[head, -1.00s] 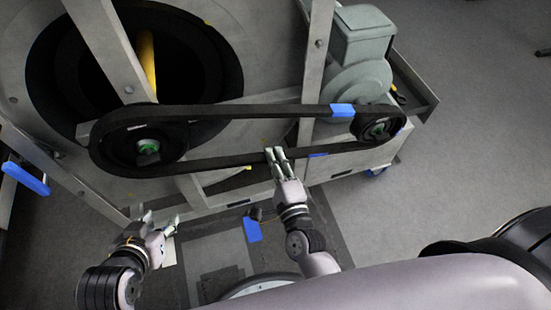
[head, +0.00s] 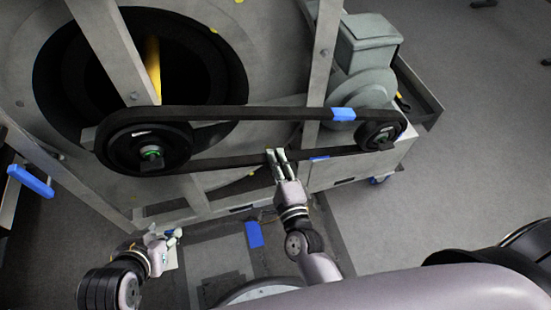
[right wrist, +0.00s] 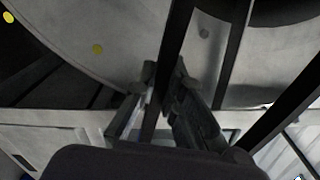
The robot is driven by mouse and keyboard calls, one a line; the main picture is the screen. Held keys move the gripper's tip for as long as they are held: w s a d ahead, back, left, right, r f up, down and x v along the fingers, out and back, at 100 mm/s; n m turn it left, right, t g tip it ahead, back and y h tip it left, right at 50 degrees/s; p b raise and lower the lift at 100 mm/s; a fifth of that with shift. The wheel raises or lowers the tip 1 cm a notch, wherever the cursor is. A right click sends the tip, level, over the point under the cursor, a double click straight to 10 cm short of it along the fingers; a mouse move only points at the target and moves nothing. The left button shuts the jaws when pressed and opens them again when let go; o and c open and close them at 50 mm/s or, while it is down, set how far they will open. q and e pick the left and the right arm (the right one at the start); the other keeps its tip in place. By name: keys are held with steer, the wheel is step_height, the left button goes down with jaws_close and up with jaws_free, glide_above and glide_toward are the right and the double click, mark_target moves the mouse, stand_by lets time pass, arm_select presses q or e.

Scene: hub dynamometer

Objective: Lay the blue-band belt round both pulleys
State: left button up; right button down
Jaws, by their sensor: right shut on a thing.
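The black belt (head: 235,113) with its blue band (head: 343,114) passes round the outer sides of the large left pulley (head: 150,150) and the small right pulley (head: 379,134). I cannot tell whether it sits fully in either groove. My right gripper (head: 277,155) is shut on the belt's lower run between the pulleys. In the right wrist view, the belt (right wrist: 178,45) passes between the fingers of this gripper (right wrist: 164,85). My left gripper (head: 162,236) is empty, below the large pulley and apart from the belt; its fingers look parted.
A grey motor (head: 365,60) stands behind the small pulley. Metal frame bars (head: 115,45) cross in front of the large drum with its dark opening. A blue handle (head: 30,181) sticks out at the left. Open floor (head: 470,130) lies to the right.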

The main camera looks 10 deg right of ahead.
arm_select(q)
steer(key=shift+s, duration=0.1)
arm_select(e)
steer(key=c, duration=1.6)
jaws_free()
steer(key=shift+s+f, duration=0.1)
arm_select(q)
steer(key=shift+f, duration=0.1)
arm_select(e)
steer(key=shift+o, duration=0.2)
steer(key=o, duration=0.3)
steer(key=shift+o, duration=0.2)
arm_select(q)
steer(key=s+a+f+g+y+p, duration=0.1)
steer(key=s+a+f+g, duration=0.1)
steer(key=s+g, duration=0.2)
steer(key=shift+s+a+p, duration=0.2)
steer(key=shift+s+p, duration=0.15)
steer(key=shift+s, duration=1.35)
arm_select(e)
steer(key=s, duration=1)
steer(key=shift+d, duration=0.15)
